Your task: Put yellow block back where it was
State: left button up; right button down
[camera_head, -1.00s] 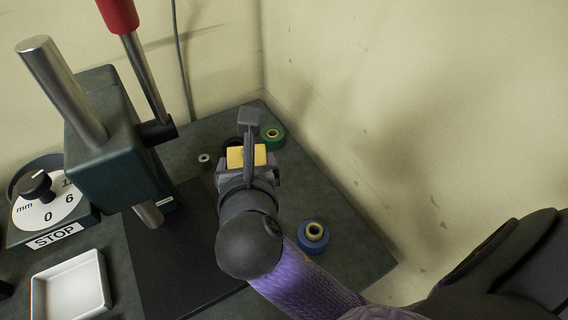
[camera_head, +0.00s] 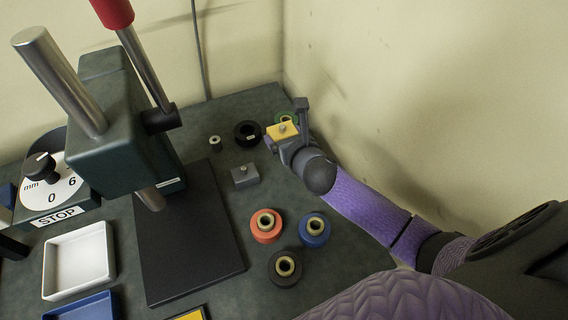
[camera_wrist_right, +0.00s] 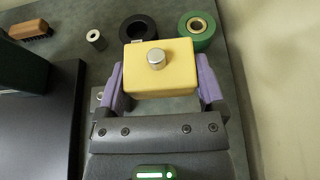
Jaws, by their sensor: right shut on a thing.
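The yellow block (camera_head: 283,131) has a silver round knob on top. My right gripper (camera_head: 287,137) is shut on it near the back right of the bench. In the right wrist view the yellow block (camera_wrist_right: 160,72) sits between the purple fingers of my right gripper (camera_wrist_right: 160,88), knob facing the camera. Whether its underside touches the bench is hidden. A grey block (camera_head: 245,175) with a small knob stands on the bench to the left of and nearer than the gripper.
A green roll (camera_wrist_right: 197,30) and black ring (camera_head: 247,133) stand beside the held block. Orange (camera_head: 266,226), blue (camera_head: 314,230) and dark (camera_head: 285,268) rolls stand nearer. The press (camera_head: 120,125) with its black plate (camera_head: 188,235) is left; a white tray (camera_head: 78,262) lies farther left. The wall closes the right.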

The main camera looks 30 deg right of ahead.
jog(key=b, duration=0.4)
send_over(285, 170)
notch_tip(285, 170, down, 7)
jog(key=shift+r, duration=0.15)
notch_tip(285, 170, down, 3)
jog(key=shift+r+b, duration=0.1)
jog(key=shift+b, duration=0.65)
jog(key=shift+f, duration=0.4)
jog(key=shift+r, duration=0.2)
pick_arm(q)
notch_tip(285, 170, down, 6)
jog(key=s+a, duration=0.2)
pick_arm(e)
grip_release()
jog(key=shift+f, duration=0.15)
jog(key=p+v, duration=0.3)
jog(key=v, duration=0.4)
jog(key=shift+s+r, duration=0.1)
jog(key=shift+r, duration=0.2)
jog(key=shift+s, duration=0.2)
pick_arm(q)
jog(key=r, duration=0.1)
jog(key=w+d+r, duration=0.2)
jog(key=shift+r, duration=0.1)
